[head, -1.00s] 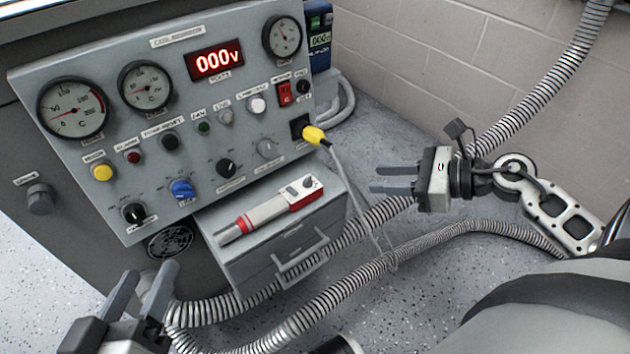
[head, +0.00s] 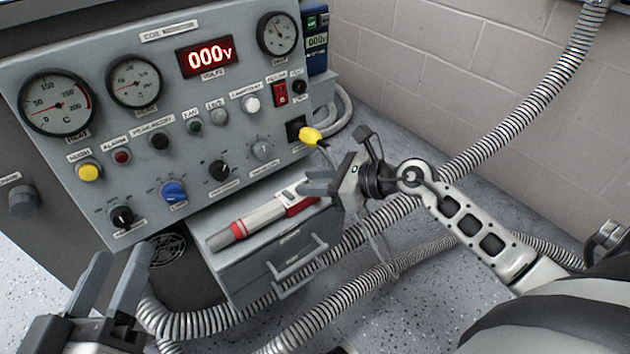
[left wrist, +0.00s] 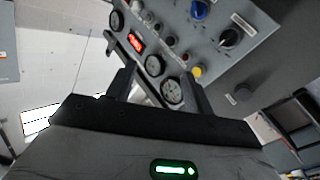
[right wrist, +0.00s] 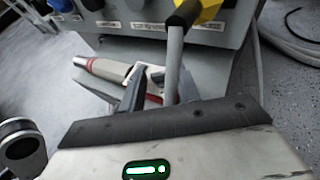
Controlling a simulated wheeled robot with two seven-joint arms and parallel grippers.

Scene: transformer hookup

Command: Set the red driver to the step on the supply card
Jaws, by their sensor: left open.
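The red driver (head: 262,217), a pale grey and red barrel tool, lies flat on top of the grey drawer box (head: 222,262) below the panel. It also shows in the right wrist view (right wrist: 108,69). My right gripper (head: 312,182) is over the driver's right end and covers part of it; its fingers are apart, and I cannot tell whether they touch it. The driver's setting is too small to read. My left gripper (head: 121,256) is open and empty at the lower left, away from the driver. I cannot make out a supply card.
The control panel (head: 60,150) with gauges, knobs and a 000 V display stands behind the box. A yellow plug (head: 311,136) with a hanging cable is close to my right gripper. Ribbed hoses (head: 510,125) run around the box and along the wall.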

